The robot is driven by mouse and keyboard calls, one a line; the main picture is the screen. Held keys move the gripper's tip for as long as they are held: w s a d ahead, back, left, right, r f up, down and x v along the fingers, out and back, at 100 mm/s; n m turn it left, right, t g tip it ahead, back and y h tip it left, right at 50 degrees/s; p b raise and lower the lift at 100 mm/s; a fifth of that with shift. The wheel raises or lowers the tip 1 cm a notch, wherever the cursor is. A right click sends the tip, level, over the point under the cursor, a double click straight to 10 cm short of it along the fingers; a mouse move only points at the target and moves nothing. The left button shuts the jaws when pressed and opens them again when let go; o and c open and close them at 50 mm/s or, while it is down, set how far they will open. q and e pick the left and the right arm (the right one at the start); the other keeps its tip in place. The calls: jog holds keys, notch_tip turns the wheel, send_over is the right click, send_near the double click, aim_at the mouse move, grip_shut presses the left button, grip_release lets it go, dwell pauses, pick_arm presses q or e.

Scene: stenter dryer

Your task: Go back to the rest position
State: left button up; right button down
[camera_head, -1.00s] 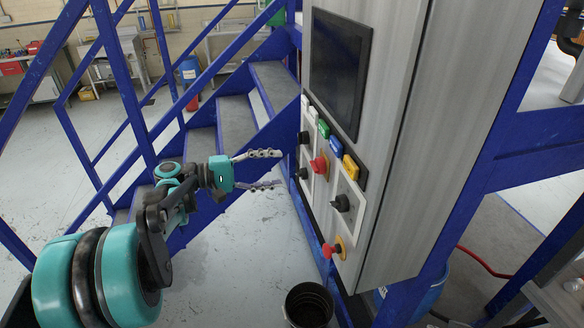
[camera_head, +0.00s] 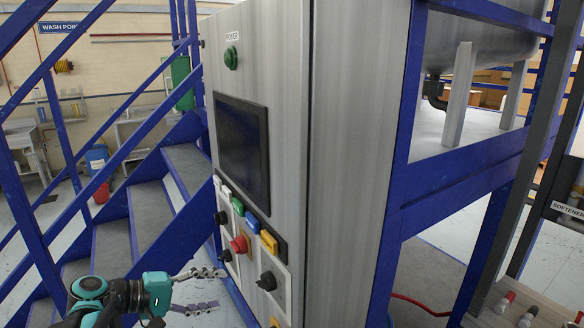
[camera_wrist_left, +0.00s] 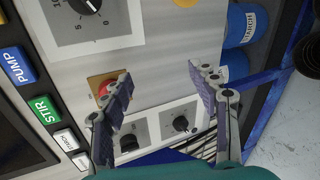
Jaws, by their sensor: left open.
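My left gripper (camera_head: 205,290) is at the lower left of the head view, open and empty, its fingers pointing right toward the control cabinet (camera_head: 335,130). In the left wrist view its two spread fingers (camera_wrist_left: 165,105) frame part of the panel. A red button (camera_wrist_left: 106,88) lies behind the left-hand finger, with black knobs below; I see no object between the fingers. The red button also shows in the head view (camera_head: 239,244), above and right of the gripper. My right gripper is in neither view.
Blue stairs (camera_head: 150,215) with railings stand left of the cabinet. The cabinet carries a dark screen (camera_head: 243,150), a green power lamp (camera_head: 231,58) and coloured buttons. A blue frame (camera_head: 460,175) stands to the right. In the left wrist view, blue drums (camera_wrist_left: 245,25) show beyond the panel.

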pick_arm(q)
jog(key=s+d+f+m+g+y+b, duration=0.2)
jog(key=s+d+f+m+y+b, duration=0.3)
jog(key=s+f, duration=0.65)
jog(key=s+a+f+m+y+b, duration=0.1)
jog(key=s+f+y, duration=0.1)
jog(key=f, duration=0.3)
jog(key=s+a+f+m+t+y+b, duration=0.1)
jog(key=s+f+m+y+b, duration=0.1)
jog(key=s+f+y, duration=0.1)
jog(key=shift+s+f+m+y, duration=0.3)
jog(key=shift+f+y, duration=0.3)
jog(key=shift+f, duration=0.5)
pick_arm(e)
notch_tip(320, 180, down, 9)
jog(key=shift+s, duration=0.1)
